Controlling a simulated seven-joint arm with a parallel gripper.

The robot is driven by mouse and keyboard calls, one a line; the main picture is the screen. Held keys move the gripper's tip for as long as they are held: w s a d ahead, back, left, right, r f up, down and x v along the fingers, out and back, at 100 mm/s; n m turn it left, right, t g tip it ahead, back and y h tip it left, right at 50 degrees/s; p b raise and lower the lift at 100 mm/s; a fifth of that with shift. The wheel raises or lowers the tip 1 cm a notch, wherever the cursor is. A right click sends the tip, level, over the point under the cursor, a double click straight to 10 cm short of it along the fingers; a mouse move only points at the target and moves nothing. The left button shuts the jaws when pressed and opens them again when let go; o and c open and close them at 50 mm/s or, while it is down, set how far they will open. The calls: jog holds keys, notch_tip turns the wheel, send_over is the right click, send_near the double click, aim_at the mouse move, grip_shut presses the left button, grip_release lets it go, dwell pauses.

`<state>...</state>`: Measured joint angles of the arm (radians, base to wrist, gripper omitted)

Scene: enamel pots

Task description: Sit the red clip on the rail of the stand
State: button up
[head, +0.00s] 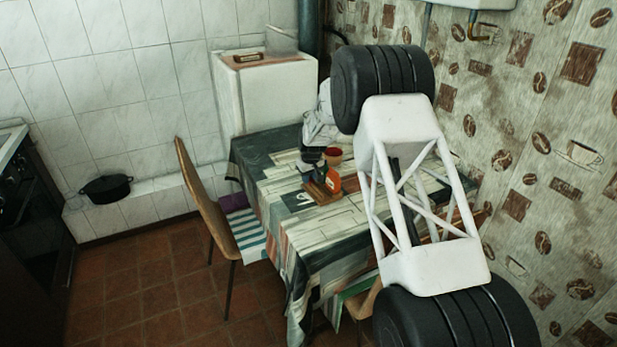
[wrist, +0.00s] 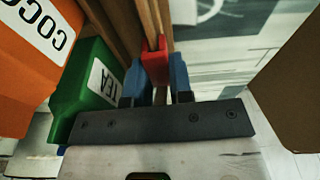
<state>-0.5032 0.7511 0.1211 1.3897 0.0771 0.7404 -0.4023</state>
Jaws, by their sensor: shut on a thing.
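In the wrist view, my gripper (wrist: 158,88) has two blue fingertips shut on a red clip (wrist: 155,62). The clip shows just beyond and between the fingertips. Wooden bars (wrist: 152,18), seemingly part of the stand, run right behind the clip. I cannot tell whether the clip touches them or sits on the rail. In the head view, my gripper (head: 312,157) is over the table, dark and small beside the wooden stand (head: 321,192). The clip cannot be made out there.
An orange canister marked COCO (wrist: 40,60) and a green one marked TEA (wrist: 85,90) stand close on the left in the wrist view. A brown surface (wrist: 290,85) is near on the right. The table (head: 290,222) has clear cloth in front of the stand.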

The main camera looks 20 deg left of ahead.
jog(key=shift+f, duration=0.1)
jog(key=o, duration=0.9)
jog(key=shift+s+d+r, duration=0.15)
jog(key=shift+r, duration=1.15)
jog(key=shift+s+d+r, duration=0.1)
jog(key=shift+r, duration=1.15)
jog(key=shift+s+d+r, duration=0.15)
jog(key=shift+r, duration=1.15)
jog(key=shift+d, duration=0.1)
